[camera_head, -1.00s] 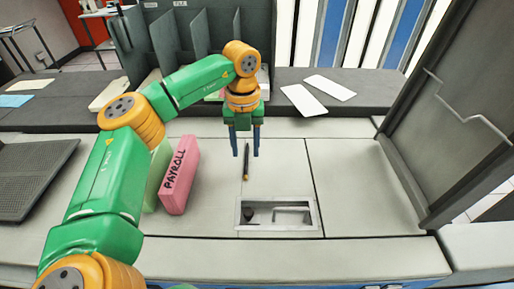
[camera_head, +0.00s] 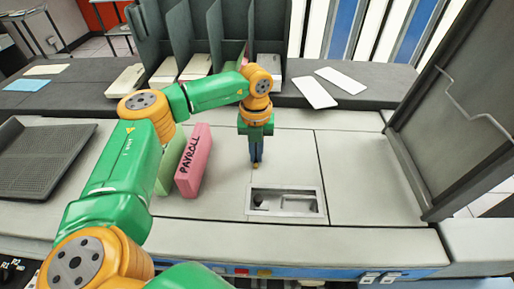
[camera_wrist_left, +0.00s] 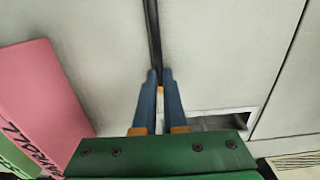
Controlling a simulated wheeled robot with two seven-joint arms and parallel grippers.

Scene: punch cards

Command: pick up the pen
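The pen (camera_wrist_left: 154,35) is thin and dark and lies on the pale grey worktop. In the left wrist view it runs from the top edge down between my left fingers. My left gripper (camera_wrist_left: 160,76) points at the worktop with its two blue fingers close together, shut on the pen. In the head view my left gripper (camera_head: 256,163) hides most of the pen, with only a small bit showing at the fingertips. My right gripper is in neither view.
A pink PAYROLL card block (camera_head: 193,160) and a green block (camera_head: 169,163) stand left of the gripper. A recessed metal tray (camera_head: 286,213) lies just in front. White cards (camera_head: 315,91) lie on the dark back shelf. A dark upright panel (camera_head: 450,125) bounds the right.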

